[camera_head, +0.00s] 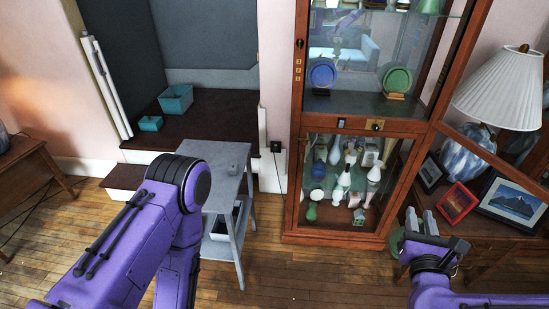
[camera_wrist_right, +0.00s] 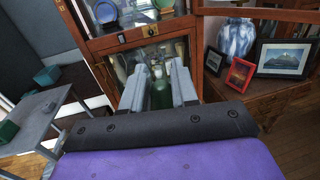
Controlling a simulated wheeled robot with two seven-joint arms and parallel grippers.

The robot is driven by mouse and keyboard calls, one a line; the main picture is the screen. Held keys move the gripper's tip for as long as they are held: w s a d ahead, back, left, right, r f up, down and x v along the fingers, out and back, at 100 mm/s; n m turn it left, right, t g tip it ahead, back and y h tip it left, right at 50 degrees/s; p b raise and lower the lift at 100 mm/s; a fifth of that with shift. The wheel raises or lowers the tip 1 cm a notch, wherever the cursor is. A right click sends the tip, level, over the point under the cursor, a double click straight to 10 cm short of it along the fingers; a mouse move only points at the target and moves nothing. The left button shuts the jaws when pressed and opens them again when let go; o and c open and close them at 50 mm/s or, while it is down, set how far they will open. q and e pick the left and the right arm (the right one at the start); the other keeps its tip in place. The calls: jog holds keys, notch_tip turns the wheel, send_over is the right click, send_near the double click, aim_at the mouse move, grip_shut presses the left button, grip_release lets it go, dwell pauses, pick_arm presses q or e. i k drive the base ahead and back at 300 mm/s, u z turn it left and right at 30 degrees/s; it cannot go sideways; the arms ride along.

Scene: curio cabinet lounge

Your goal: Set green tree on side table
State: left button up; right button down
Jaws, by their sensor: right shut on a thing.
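My right gripper (camera_head: 421,222) is in front of the cabinet's right side, above the floor. In the right wrist view its fingers (camera_wrist_right: 160,78) are shut on a dark green object, taken as the green tree (camera_wrist_right: 161,96), which is partly hidden between them. Some green also shows just left of the gripper in the head view, mostly hidden. The grey side table (camera_head: 222,153) stands left of the cabinet, well away from the gripper. My left arm covers its left part. It also shows at the left of the wrist view (camera_wrist_right: 38,108). My left gripper is out of view.
The wooden glass cabinet (camera_head: 297,150) holds several vases and plates. At right, a wooden table carries a lamp (camera_head: 504,86), a red frame (camera_head: 457,203) and a landscape picture (camera_head: 513,203). Teal boxes (camera_head: 176,99) sit on the dark ledge behind the side table. Floor between is clear.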

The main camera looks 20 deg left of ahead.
aim_at(222, 151)
jog(key=u, duration=1.35)
jog(key=i, duration=1.45)
jog(key=z, duration=0.25)
